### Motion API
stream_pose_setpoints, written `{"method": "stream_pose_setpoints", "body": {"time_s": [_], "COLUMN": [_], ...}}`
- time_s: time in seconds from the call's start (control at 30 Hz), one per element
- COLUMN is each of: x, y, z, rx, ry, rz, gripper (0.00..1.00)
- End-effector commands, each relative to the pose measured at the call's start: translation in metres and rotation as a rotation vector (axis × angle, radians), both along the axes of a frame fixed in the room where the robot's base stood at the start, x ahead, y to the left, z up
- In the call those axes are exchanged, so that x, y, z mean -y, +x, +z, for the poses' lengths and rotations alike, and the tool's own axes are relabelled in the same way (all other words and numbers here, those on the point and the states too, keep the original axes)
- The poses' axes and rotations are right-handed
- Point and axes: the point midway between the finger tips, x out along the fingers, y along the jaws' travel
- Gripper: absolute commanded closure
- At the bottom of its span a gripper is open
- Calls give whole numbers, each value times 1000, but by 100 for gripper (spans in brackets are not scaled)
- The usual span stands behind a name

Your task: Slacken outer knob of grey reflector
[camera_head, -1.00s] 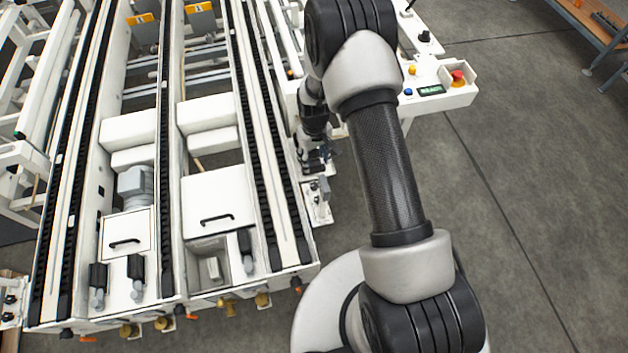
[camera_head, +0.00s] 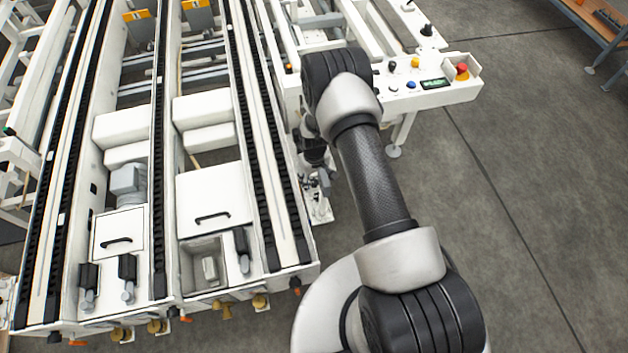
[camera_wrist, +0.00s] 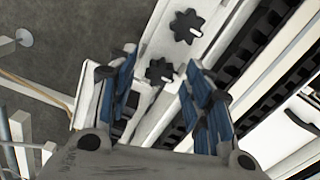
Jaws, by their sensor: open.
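Two black star-shaped knobs, each with a small white mark, show in the wrist view on a white plate. One knob (camera_wrist: 187,26) is at the top; the other knob (camera_wrist: 159,71) is lower, between my fingers in the picture. I cannot tell which is the outer one. My gripper (camera_wrist: 161,62) is open, its blue-padded fingers on either side of the lower knob, with no contact visible. In the head view my gripper is small and partly hidden by my arm, over the white bracket plate (camera_head: 322,212) beside the conveyor. I cannot make out the grey reflector clearly.
The conveyor frame (camera_head: 290,225) with black chain tracks runs close to the left of the bracket. A control panel (camera_head: 432,92) with a red stop button stands beyond my arm. Grey floor (camera_head: 530,190) is open to the right.

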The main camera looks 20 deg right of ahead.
Motion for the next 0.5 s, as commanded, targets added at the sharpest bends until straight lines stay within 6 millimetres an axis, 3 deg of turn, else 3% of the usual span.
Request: {"method": "stream_pose_setpoints", "body": {"time_s": [0.27, 0.5], "x": [0, 0], "y": [0, 0], "z": [-1, -1], "rx": [0, 0], "ry": [0, 0], "rz": [0, 0], "gripper": [55, 71]}}
